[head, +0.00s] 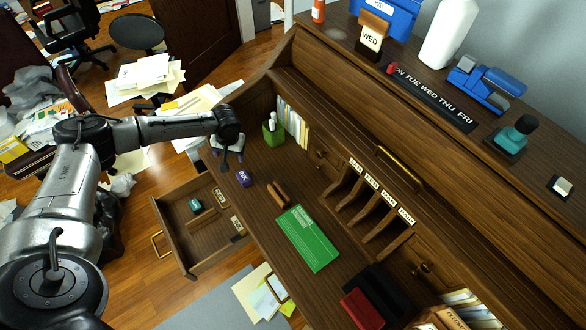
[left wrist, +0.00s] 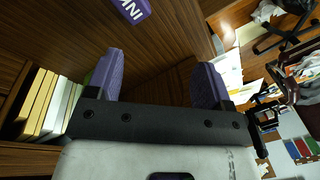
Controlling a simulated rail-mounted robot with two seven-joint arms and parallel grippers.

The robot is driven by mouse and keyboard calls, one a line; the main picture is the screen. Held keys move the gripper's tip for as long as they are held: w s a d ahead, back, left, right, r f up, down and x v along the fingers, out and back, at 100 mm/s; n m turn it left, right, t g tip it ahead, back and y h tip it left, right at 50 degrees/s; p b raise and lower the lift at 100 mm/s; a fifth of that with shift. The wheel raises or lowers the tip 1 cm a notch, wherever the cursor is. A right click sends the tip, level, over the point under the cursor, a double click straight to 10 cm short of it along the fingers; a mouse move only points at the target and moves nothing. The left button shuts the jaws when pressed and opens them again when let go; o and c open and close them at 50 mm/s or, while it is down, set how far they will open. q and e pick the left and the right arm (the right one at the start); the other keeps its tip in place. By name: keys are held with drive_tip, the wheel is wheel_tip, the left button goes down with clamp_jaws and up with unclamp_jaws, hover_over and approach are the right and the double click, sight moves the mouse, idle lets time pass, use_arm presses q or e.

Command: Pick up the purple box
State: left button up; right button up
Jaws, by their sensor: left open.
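The small purple box (head: 244,177) with white lettering sits on the wooden desk surface, near its left edge in the head view. It also shows at the top of the left wrist view (left wrist: 132,9), partly cut off by the frame edge. My left gripper (head: 232,164) is open and points down beside the box, just above and left of it in the head view. In the left wrist view its two purple fingertips (left wrist: 157,68) are spread wide with nothing between them. The box lies beyond the fingertips, apart from them. My right gripper is not in view.
A green cup with markers (head: 273,133) stands behind the gripper, near upright books (head: 292,122). A brown object (head: 278,195) and a green packet (head: 307,238) lie nearby on the desk. An open drawer (head: 198,222) juts out below. Letter slots (head: 372,205) line the desk's back.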

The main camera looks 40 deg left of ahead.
sight(243, 175)
use_arm(q)
drive_tip(key=f+n, duration=0.2)
drive_tip(key=f, duration=0.1)
drive_tip(key=d+f+n+h+b, duration=0.1)
drive_tip(key=f+n, duration=0.2)
drive_tip(key=w+d+f+n, duration=0.1)
drive_tip(key=f+n, duration=0.2)
drive_tip(key=shift+f+h+b, duration=0.2)
drive_tip(key=shift+h+b, duration=0.2)
drive_tip(key=f+b, duration=0.1)
drive_tip(key=f, duration=0.3)
drive_tip(key=shift+w, duration=0.2)
drive_tip(key=shift+f, duration=0.45)
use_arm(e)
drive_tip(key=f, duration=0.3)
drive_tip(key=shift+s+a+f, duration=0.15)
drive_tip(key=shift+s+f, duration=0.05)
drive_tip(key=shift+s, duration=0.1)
use_arm(q)
drive_tip(key=c, duration=1)
